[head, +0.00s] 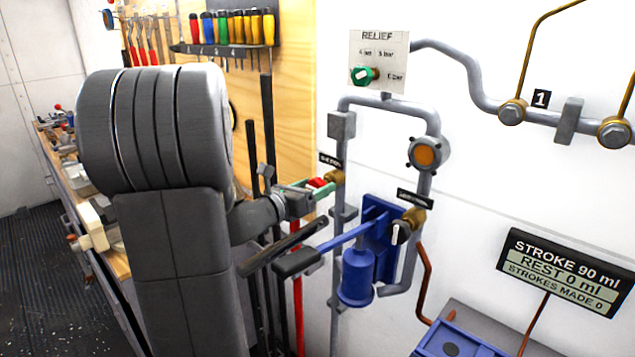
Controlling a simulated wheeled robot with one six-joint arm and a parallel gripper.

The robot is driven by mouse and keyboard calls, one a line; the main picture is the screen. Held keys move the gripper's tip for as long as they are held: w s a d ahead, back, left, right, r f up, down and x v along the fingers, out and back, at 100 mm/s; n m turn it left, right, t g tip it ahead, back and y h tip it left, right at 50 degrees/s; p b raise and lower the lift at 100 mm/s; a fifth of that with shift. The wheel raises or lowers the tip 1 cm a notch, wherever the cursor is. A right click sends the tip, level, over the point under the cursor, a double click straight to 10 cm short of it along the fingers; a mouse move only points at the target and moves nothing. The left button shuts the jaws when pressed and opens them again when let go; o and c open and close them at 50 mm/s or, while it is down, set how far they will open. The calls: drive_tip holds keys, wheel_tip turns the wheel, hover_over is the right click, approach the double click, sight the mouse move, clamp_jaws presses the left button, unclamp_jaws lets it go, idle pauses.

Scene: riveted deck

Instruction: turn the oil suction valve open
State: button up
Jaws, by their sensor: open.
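The suction valve is a small brass body (336,177) with a red handle (317,182), on the left grey pipe beside a small black label whose text is too small to read surely. My gripper (322,186) comes from the left, its greenish fingers open at the red handle. One finger shows above or behind the handle and one below it. I cannot tell whether they touch it. My grey arm fills the left middle and hides part of the bench and tool board. The handle's exact angle is hard to make out.
A blue hand pump (357,277) with a black lever grip (297,262) sits just below my gripper. Above are a green relief knob (364,76) and a round orange-faced fitting (426,154). The display (565,272) reads REST 0 ml, STROKES MADE 0.

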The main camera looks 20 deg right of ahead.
drive_tip(key=shift+x, duration=0.75)
drive_tip(key=c, duration=1)
